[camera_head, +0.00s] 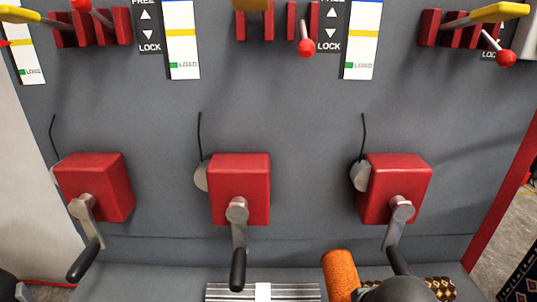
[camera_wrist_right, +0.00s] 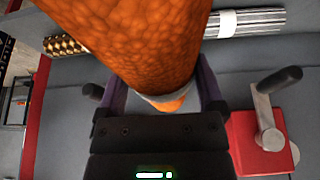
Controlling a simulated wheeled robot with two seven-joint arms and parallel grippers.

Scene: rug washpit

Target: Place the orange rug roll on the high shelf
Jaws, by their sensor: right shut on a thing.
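The orange rug roll (camera_head: 341,274) stands out at the bottom of the head view, right of centre, with its lower part out of frame. It also fills the upper middle of the right wrist view (camera_wrist_right: 150,40), with a pale band around it near the fingers. My right gripper (camera_wrist_right: 162,84) is shut on this roll, one finger on each side. In the head view a dark part of my right arm hides the area beside the roll. I cannot tell which surface is the high shelf.
A grey panel carries red boxes with cranks (camera_head: 240,188), with levers above. At its foot is a grey ledge (camera_head: 130,280) holding a grey striped roll (camera_head: 225,292) with a white band and a brown patterned roll (camera_head: 440,288). The ledge's left part looks clear.

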